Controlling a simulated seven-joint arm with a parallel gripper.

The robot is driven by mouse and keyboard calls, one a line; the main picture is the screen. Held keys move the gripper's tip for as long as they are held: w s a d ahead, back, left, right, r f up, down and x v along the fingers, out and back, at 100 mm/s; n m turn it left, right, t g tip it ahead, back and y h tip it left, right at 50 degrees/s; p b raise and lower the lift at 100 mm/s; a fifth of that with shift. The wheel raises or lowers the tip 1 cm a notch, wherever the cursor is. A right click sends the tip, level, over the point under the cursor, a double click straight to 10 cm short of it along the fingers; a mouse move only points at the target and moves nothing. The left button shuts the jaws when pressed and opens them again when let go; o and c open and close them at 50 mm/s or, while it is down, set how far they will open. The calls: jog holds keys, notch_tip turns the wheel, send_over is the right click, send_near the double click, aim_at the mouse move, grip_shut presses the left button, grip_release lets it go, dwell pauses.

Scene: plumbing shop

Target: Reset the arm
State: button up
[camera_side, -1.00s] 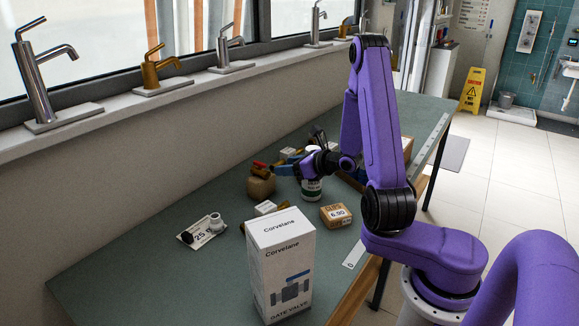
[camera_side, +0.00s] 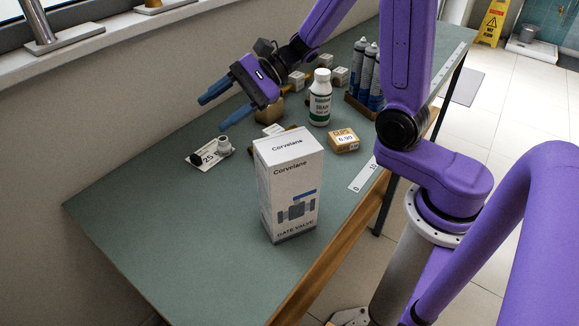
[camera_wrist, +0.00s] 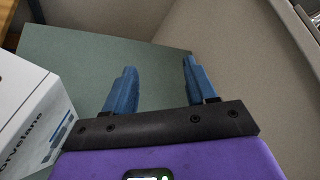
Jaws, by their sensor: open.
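My gripper (camera_side: 219,106) is purple with two blue fingers. It is open and empty, held in the air above the back left part of the green workbench (camera_side: 130,228). In the wrist view my gripper's fingers (camera_wrist: 158,84) are spread apart with only bare bench top and wall beyond them. The tall white gate valve box (camera_side: 289,185) stands upright on the bench, in front of and below my gripper. That box also shows at the left edge of the wrist view (camera_wrist: 25,110).
A white bottle (camera_side: 320,98), a brown clips box (camera_side: 343,140) and a fitting on a price card (camera_side: 211,153) stand or lie mid-bench. Blue-grey tubes (camera_side: 369,73) stand at the right. The bench's left end is clear. The wall and sill (camera_side: 110,37) run along the back.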

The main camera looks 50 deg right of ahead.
jog(key=s+a+r+n+g+h, duration=0.1)
jog(key=s+a+n+g, duration=0.25)
jog(key=s+n, duration=0.45)
jog(key=s+a+r+n+g+h, duration=0.1)
jog(key=s+a+r+n+g, duration=0.2)
jog(key=s+n, duration=0.5)
jog(key=s+d+f+n+t+h, duration=0.1)
jog(key=s+d+f+n+h, duration=0.3)
jog(key=d, duration=0.4)
jog(key=s+d+f+n+h, duration=0.4)
jog(key=s+d+n+h, duration=0.2)
jog(key=d+n, duration=0.1)
jog(key=shift+d+f+t, duration=0.35)
jog(key=shift+d+f, duration=0.05)
jog(key=shift+d, duration=0.3)
jog(key=shift+s, duration=0.1)
